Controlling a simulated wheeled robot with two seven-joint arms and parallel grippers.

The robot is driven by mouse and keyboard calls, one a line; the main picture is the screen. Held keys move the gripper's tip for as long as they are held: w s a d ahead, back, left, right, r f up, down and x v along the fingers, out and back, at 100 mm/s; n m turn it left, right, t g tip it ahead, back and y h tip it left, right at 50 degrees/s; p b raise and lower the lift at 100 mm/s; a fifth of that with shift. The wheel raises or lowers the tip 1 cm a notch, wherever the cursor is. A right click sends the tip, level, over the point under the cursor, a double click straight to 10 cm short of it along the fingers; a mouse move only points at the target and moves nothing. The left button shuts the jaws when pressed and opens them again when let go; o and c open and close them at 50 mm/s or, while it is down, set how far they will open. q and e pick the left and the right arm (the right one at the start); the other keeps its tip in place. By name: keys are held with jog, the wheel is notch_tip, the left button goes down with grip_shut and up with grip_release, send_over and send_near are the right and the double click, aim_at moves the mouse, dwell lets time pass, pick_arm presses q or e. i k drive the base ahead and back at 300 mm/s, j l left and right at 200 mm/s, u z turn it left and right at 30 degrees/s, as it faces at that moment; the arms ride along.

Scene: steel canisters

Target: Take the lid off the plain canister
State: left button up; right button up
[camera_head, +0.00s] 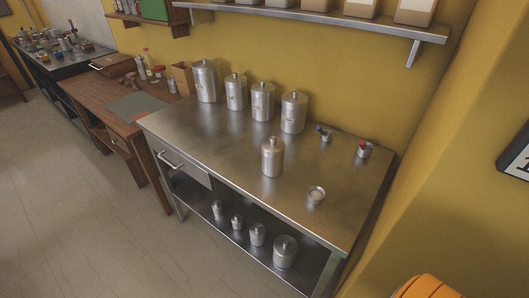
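A steel canister (272,158) stands upright by itself near the middle of the steel table (215,140), with its knobbed lid on. I see no clear label on it, so it looks like the plain one, though it is small in view. Behind it, several lidded steel canisters stand in a row along the wall, from a tall one (206,82) at the left to another (294,112) at the right. They seem to carry small marks on their fronts. Neither of my grippers shows in the head view.
Several small canisters (284,251) sit on the lower shelf. A wall shelf (330,17) overhangs the back. The table's front left is clear.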

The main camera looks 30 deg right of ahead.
aim_at(273, 144)
jog(key=i+j+z, duration=0.1)
jog(key=i+z, duration=0.15)
jog(key=z, duration=0.15)
jog(key=i+j+z, duration=0.2)
jog(key=z, duration=0.2)
jog(key=i+j+z, duration=0.25)
jog(key=z, duration=0.15)
